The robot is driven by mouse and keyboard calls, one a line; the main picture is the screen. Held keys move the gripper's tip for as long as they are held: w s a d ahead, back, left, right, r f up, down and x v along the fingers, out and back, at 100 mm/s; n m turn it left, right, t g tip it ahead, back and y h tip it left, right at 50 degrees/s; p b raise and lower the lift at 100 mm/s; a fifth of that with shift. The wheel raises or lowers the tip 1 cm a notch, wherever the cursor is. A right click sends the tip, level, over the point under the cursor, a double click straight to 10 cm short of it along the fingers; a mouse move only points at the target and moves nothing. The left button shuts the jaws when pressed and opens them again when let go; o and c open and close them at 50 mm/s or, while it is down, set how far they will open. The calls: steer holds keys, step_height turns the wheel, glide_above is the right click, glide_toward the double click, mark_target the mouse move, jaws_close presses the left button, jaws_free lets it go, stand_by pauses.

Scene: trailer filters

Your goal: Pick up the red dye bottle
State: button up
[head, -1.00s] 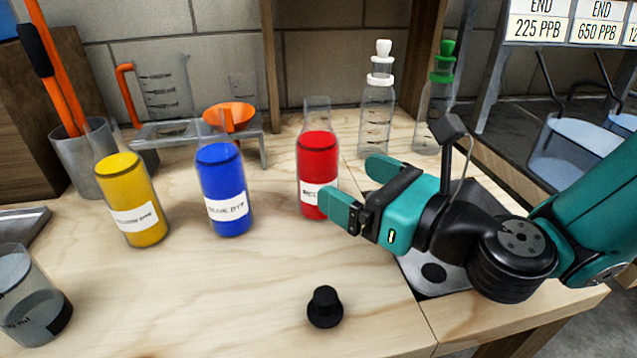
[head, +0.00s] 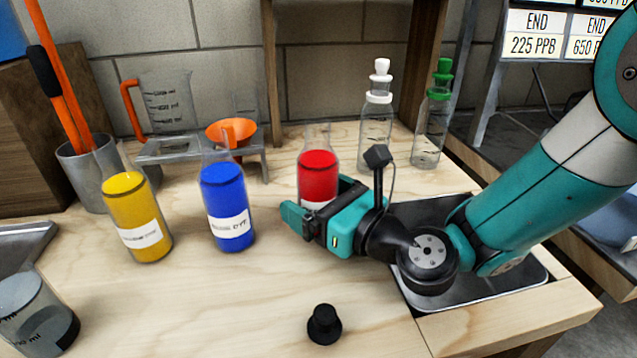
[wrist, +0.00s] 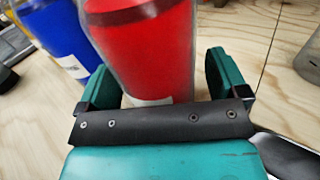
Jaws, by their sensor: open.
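The red dye bottle (head: 318,172) stands upright on the wooden table, with a clear neck above its red liquid. In the head view my gripper hides its lower part. My gripper (head: 318,202) is open, low over the table at the bottle. In the wrist view the red bottle (wrist: 150,50) stands between the two teal fingers of my gripper (wrist: 160,82). A gap shows between the bottle and the right finger; on the left side I cannot tell whether they touch.
The blue dye bottle (head: 226,205) stands close to the left, the yellow one (head: 137,220) farther left. A black stopper (head: 324,324) lies in front. Clear bottles with white (head: 376,115) and green (head: 433,120) tops stand behind right. An orange funnel (head: 230,132) sits on a rack behind.

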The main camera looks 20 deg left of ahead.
steer(key=c, duration=1.2)
steer(key=shift+r, duration=0.15)
step_height(320, 180, up, 20)
steer(key=p, duration=1)
